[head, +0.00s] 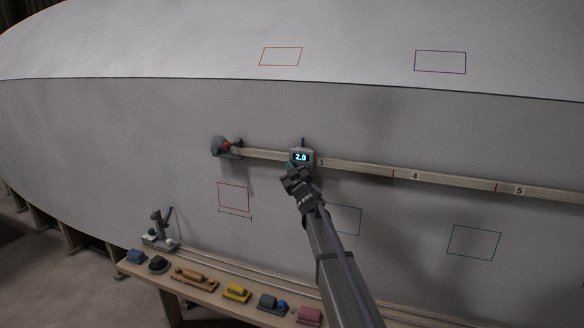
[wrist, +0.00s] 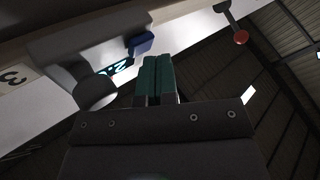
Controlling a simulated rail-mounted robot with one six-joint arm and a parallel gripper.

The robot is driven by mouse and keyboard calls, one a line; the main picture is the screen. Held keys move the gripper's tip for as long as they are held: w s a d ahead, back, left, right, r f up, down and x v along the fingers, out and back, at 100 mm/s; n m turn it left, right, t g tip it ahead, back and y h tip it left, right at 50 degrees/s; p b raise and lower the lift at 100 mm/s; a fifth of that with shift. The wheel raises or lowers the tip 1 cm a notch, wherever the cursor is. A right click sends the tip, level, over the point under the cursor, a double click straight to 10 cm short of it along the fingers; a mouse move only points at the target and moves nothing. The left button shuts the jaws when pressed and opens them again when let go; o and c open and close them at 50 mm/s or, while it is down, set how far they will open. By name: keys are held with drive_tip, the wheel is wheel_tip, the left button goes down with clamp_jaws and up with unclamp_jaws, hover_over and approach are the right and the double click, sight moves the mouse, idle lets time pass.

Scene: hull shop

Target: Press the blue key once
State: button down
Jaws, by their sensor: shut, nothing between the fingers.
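The gauge (head: 301,157) sits on the wooden batten and its display reads 2.0. A narrow blue part shows at its top in the head view. In the wrist view the gauge is a grey body (wrist: 75,45) with a lit display, partly hidden, and the blue key (wrist: 141,44) sticks out from it. My gripper (head: 297,170) is just below the gauge. In the wrist view its teal fingers (wrist: 157,62) are together and empty, with their tips close beside the blue key. I cannot tell whether they touch it.
The numbered batten (head: 370,171) runs across the pale hull (head: 120,130). A grey clamp with a red part (head: 222,148) is at its left end; a red knob (wrist: 240,37) shows in the wrist view. A bench (head: 205,293) below holds several coloured blocks and tools.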

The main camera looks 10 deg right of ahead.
drive_tip(key=shift+w+d, duration=0.4)
drive_tip(key=shift+w, duration=0.25)
idle(0.8)
drive_tip(key=shift+s, duration=0.1)
drive_tip(key=shift+s+a+f, duration=0.1)
drive_tip(key=shift+s+a, duration=0.45)
drive_tip(key=shift+s, duration=0.3)
drive_tip(key=s, duration=0.1)
drive_tip(key=s+a, duration=0.1)
drive_tip(key=s, duration=0.1)
drive_tip(key=s+a, duration=0.1)
drive_tip(key=shift+s+a, duration=0.2)
drive_tip(key=shift+a, duration=0.05)
idle(0.4)
